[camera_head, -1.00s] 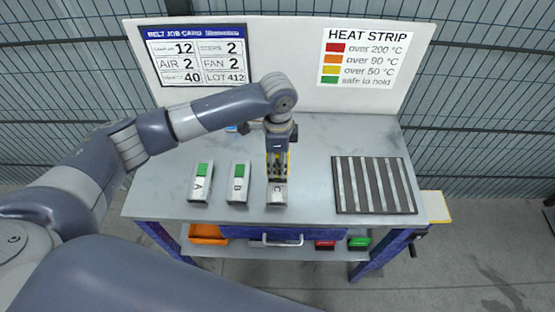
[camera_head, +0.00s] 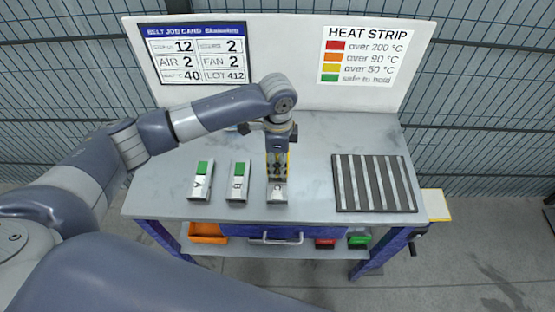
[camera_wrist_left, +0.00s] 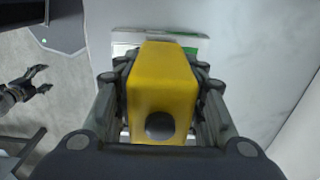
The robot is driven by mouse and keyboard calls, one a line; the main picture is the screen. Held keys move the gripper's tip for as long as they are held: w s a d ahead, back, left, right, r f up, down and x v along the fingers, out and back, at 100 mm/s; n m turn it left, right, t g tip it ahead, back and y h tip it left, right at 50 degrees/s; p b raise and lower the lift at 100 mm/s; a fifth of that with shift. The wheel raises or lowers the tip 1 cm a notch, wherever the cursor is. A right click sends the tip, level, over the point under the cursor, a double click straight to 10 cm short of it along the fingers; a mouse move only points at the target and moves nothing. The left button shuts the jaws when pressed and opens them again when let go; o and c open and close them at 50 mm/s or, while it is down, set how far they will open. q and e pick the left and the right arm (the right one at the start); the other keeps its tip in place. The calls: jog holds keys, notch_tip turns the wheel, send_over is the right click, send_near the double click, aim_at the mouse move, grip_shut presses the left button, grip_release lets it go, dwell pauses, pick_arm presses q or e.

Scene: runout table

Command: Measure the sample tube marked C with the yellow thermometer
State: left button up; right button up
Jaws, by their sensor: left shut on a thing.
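My left gripper (camera_head: 278,165) is shut on the yellow thermometer (camera_wrist_left: 160,85), whose yellow body with a dark round button fills the wrist view between the fingers. It is right over the sample tube marked C (camera_head: 277,194), a pale block-like piece with its letter facing front. Whether the thermometer touches it is hidden by the gripper. In the wrist view, a pale piece with green (camera_wrist_left: 190,48) shows behind the thermometer. Sample tubes A (camera_head: 200,182) and B (camera_head: 238,182), each with a green patch, lie to the left. My right gripper is not in the head view.
A dark striped rack (camera_head: 375,184) lies on the right of the grey table (camera_head: 310,150). A job card (camera_head: 195,54) and a heat strip chart (camera_head: 363,57) are on the back panel. An orange bin (camera_head: 207,232) and red and green items sit on the lower shelf.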

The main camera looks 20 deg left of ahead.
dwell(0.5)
pick_arm(q)
jog(key=shift+s+f+p, duration=0.1)
jog(key=shift+p, duration=0.3)
dwell(1.1)
jog(key=shift+r, duration=0.2)
notch_tip(320, 180, up, 5)
jog(key=p, duration=0.6)
jog(key=shift+r+p, duration=0.5)
jog(key=shift+r, duration=0.4)
